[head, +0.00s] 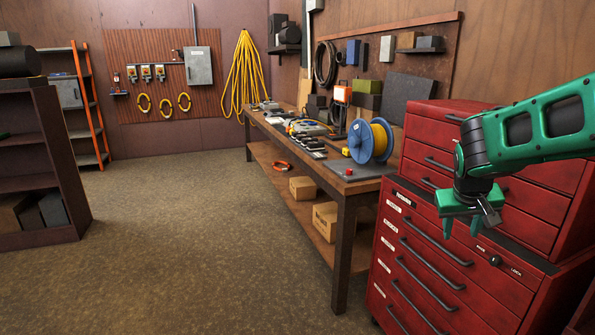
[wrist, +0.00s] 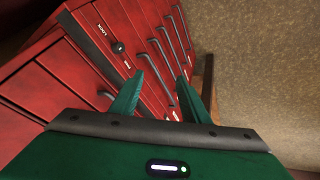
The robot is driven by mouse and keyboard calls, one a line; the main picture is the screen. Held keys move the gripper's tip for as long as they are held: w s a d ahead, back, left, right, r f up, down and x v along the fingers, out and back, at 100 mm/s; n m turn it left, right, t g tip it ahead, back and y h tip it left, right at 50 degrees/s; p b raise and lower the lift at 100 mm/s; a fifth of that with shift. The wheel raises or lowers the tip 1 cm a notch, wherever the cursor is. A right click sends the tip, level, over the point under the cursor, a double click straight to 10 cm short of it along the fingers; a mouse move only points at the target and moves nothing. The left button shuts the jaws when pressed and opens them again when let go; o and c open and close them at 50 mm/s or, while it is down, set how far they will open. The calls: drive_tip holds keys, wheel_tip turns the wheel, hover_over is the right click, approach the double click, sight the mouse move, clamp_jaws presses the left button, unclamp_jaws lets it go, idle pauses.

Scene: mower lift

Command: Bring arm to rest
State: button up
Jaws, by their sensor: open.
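My green gripper (head: 470,214) hangs at the right of the head view, pointing down in front of the red tool chest (head: 455,278). In the wrist view, its two green fingers (wrist: 165,98) stand apart with nothing between them. The chest's red drawers and dark handles show beyond the fingers there. My arm reaches in from the right edge of the head view, bent at the wrist. I cannot tell how far the fingers are from the drawer fronts.
A wooden workbench (head: 343,188) stands left of the chest, with a blue and yellow cable reel (head: 362,142) and several tools on it. Cardboard boxes sit on its lower shelf. A dark shelf unit (head: 65,165) stands at the far left. The floor (head: 190,245) between is clear.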

drive_tip(key=s+a+f+n+y, duration=0.1)
drive_tip(key=s+a+y, duration=0.1)
drive_tip(key=s+a, duration=0.5)
drive_tip(key=s+a+f+n+y, duration=0.15)
drive_tip(key=s+a, duration=0.25)
drive_tip(key=s, duration=0.6)
drive_tip(key=s+d+f+m+g, duration=0.1)
drive_tip(key=s+d+m+g, duration=0.1)
drive_tip(key=s+d, duration=0.3)
drive_tip(key=s+d+f+m+g, duration=0.1)
drive_tip(key=s+d+m, duration=0.4)
drive_tip(key=s, duration=0.6)
drive_tip(key=shift+d+g, duration=0.7)
drive_tip(key=shift+g, duration=0.2)
